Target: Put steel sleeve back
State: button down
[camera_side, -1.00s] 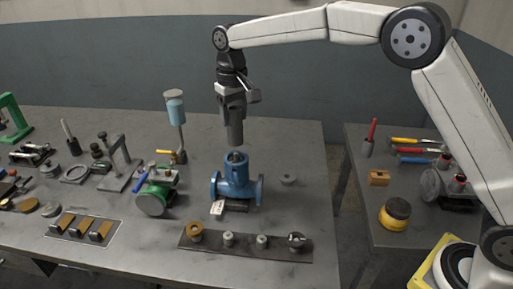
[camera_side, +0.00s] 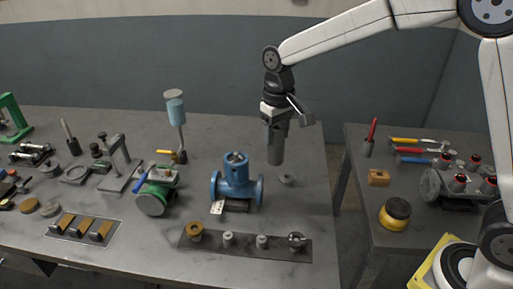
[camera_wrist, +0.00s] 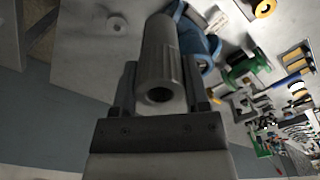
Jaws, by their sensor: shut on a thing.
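My gripper (camera_side: 275,125) is shut on a grey steel sleeve (camera_side: 276,149), which hangs upright in the air, to the right of and above the blue valve body (camera_side: 237,186). In the wrist view the sleeve (camera_wrist: 165,60) sits between the jaws, its hollow near end facing the camera. The blue valve body has an open top with grey parts inside and a white tag on its front. A small grey disc (camera_side: 286,180) lies on the bench just below and right of the sleeve.
A dark strip (camera_side: 210,246) with a brass ring and several small grey parts lies in front of the valve. A green valve (camera_side: 152,201) and a lamp-like stand (camera_side: 176,110) are to the left. A side table (camera_side: 410,215) with tools is at the right.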

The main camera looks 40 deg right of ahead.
jog(key=s+d+f, duration=0.2)
jog(key=s, duration=0.6)
jog(key=s+d+f, duration=0.2)
jog(key=s+f, duration=0.1)
jog(key=s, duration=0.4)
jog(key=shift+s+d+f, duration=0.15)
jog(key=shift+s+d, duration=0.2)
jog(key=shift+d, duration=0.05)
jog(key=shift+w, duration=0.1)
jog(key=w+f, duration=0.9)
jog(key=w, duration=0.4)
jog(key=shift+w+a+f, duration=0.15)
jog(key=shift+a, duration=0.15)
jog(key=shift+w+f, duration=0.1)
jog(key=shift+w+f, duration=0.15)
jog(key=shift+f, duration=1.6)
